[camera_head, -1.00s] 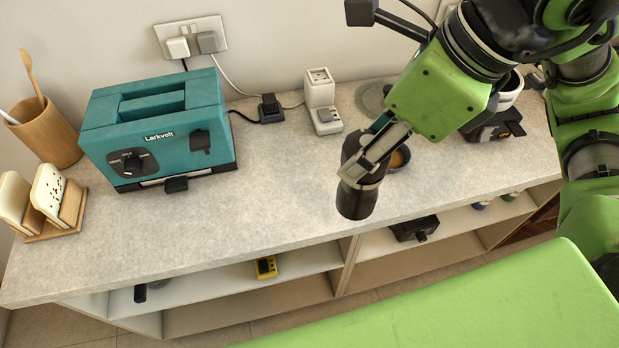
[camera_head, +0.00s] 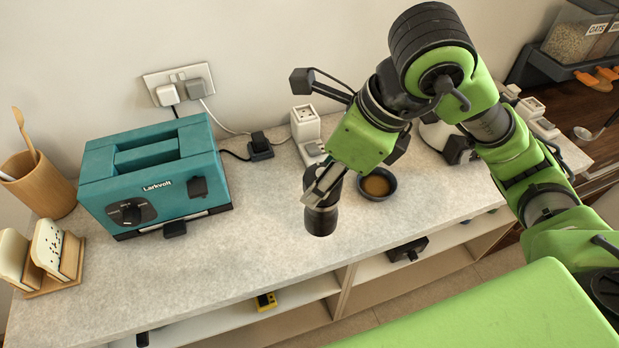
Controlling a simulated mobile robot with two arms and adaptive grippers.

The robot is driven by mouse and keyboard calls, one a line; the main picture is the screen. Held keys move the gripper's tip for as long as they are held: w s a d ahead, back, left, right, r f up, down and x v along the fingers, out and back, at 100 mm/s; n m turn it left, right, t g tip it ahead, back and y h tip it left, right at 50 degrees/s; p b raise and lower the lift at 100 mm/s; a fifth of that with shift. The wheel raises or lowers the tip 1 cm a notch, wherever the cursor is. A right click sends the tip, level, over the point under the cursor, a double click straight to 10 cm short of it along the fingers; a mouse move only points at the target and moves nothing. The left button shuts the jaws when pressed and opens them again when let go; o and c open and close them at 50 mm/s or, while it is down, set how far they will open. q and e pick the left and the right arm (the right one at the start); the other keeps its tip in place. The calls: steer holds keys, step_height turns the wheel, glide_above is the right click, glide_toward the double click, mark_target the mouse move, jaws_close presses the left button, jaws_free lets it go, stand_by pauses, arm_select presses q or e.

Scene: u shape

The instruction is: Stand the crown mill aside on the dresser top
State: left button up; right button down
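The crown mill (camera_head: 320,219) is a dark, upright cylinder over the pale speckled dresser top (camera_head: 250,235), right of the teal toaster. My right gripper (camera_head: 322,188) comes down from the upper right and is shut around the mill's upper part. The mill leans slightly at most. I cannot tell whether its base touches the dresser top or hangs just above it. The mill's top is partly hidden by the gripper. My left gripper is not in view.
The teal toaster (camera_head: 150,180) stands left of the mill. A dark bowl with brown contents (camera_head: 377,184) is close on the right. A white socket block (camera_head: 305,124) stands behind. The top between toaster and mill is clear. Shelves with a black box (camera_head: 408,249) lie below the front edge.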

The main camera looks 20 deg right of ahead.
steer(key=w+f+p, duration=0.3)
steer(key=w+f, duration=0.3)
steer(key=f, duration=0.3)
steer(key=shift+w+f, duration=0.3)
steer(key=shift+f, duration=0.1)
steer(key=shift+f, duration=0.1)
steer(key=c, duration=1.2)
jaws_free()
